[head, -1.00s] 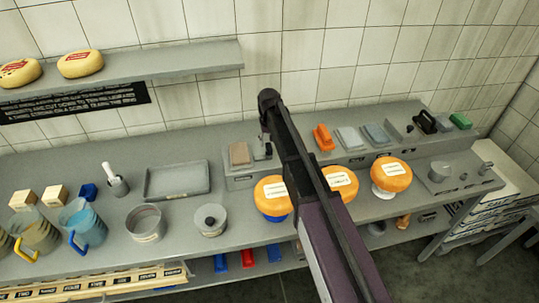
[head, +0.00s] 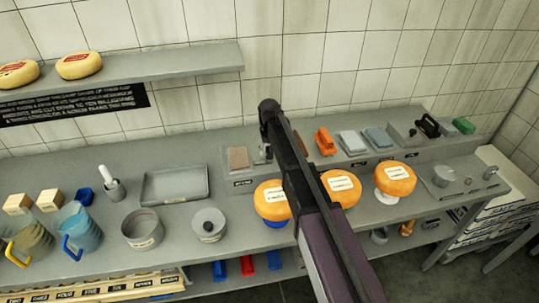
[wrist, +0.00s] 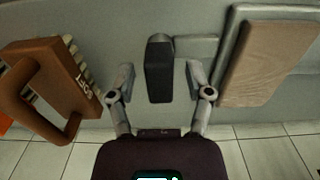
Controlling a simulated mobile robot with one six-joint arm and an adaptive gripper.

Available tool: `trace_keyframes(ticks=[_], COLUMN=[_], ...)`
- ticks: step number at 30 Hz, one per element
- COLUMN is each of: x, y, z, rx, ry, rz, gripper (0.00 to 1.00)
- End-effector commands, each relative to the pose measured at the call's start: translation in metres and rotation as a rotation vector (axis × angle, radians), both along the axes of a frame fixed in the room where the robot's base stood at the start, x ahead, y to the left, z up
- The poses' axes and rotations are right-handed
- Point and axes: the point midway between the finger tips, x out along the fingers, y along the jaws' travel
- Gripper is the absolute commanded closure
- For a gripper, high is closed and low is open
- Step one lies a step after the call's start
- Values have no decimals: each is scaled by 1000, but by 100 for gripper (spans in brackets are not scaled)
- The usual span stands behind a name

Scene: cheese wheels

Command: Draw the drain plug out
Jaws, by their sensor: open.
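My gripper (wrist: 158,85) is open in the wrist view, its two fingers spread on either side of a dark, block-shaped handle (wrist: 159,72). Whether the fingers touch it cannot be told. In the head view my arm hides most of the gripper and that spot, between the brown pad and the orange brush. I cannot identify the drain plug for certain. A grey unit at the right end of the counter carries a short cylinder (head: 442,174) and a smaller knob-like fitting (head: 490,173). A round grey pot (head: 208,225) with a dark central knob stands left of my arm.
Orange cheese wheels (head: 395,180) stand along the counter front. A grey tray (head: 174,184) and jugs (head: 83,228) stand left.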

Motion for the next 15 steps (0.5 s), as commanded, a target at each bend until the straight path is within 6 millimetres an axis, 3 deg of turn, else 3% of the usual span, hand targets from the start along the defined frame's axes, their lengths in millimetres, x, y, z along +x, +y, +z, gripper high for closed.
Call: trace_keyframes(ticks=[5, 11, 12, 15], x=[0, 0, 0, 1], y=[0, -1, -1, -2], z=[0, 0, 0, 0], rx=[0, 0, 0, 0], ry=[0, 0, 0, 0], rz=[0, -1, -1, -2], gripper=[34, 94, 100, 100])
